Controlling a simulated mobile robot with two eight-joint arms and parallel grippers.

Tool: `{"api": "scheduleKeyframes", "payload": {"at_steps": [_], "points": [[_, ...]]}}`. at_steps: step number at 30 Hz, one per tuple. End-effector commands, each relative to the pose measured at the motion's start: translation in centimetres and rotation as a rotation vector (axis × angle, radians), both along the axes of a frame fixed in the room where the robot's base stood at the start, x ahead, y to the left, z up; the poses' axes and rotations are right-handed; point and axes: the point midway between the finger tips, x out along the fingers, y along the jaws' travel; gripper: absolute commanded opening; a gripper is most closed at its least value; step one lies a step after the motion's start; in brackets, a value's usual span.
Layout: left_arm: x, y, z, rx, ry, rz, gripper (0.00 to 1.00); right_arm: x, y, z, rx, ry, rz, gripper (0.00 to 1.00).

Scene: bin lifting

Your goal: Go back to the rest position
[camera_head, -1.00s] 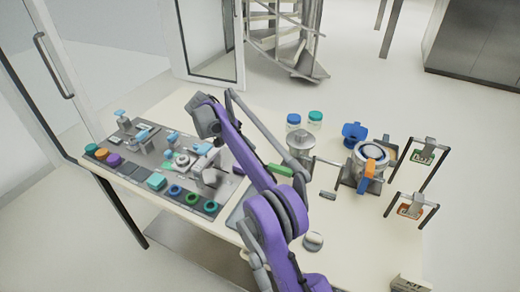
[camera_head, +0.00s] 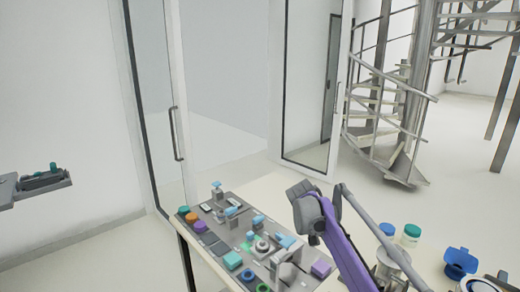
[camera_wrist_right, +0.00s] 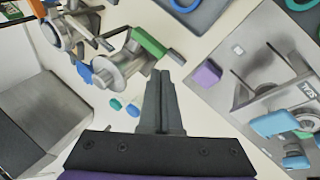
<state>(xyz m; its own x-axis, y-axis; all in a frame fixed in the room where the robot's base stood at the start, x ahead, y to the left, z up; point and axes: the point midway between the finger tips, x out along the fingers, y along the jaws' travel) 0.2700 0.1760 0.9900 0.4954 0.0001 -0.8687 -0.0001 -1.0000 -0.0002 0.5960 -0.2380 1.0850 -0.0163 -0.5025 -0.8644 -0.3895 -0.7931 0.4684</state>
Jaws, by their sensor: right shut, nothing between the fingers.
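My purple right arm (camera_head: 340,250) reaches in from the lower right of the head view, over the bench. Its grey wrist end (camera_head: 305,200) is above the far part of the bench; the fingertips cannot be made out there. In the right wrist view my right gripper (camera_wrist_right: 165,78) is shut and empty, its fingers together above the pale bench top. It touches nothing that I can see. My left gripper is in neither current view.
A grey fixture board (camera_head: 215,245) with coloured rings and small clamps lies on the bench. Two jars, blue-lidded (camera_head: 387,229) and green-lidded (camera_head: 411,231), stand at right, near a blue part (camera_head: 460,261). Glass doors (camera_head: 150,110) and a spiral staircase (camera_head: 390,110) are behind.

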Motion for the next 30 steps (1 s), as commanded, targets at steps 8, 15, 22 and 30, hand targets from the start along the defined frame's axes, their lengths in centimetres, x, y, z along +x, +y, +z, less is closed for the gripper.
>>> {"api": "scheduleKeyframes", "payload": {"at_steps": [8,15,22,30], "points": [[0.0,0.0,0.0,0.0,0.0,0.0,0.5,-9.0,1.2,1.6,0.163,-0.081,0.174,0.0],[0.0,0.0,0.0,0.0,0.0,0.0,0.5,-18.0,2.9,-0.1,0.278,-0.181,0.314,0.0],[0.0,0.0,0.0,0.0,0.0,0.0,0.5,-26.5,4.6,-4.3,0.361,-0.297,0.432,0.0],[0.0,0.0,0.0,0.0,0.0,0.0,0.5,-32.0,6.0,-8.9,0.403,-0.398,0.509,0.0]]}}
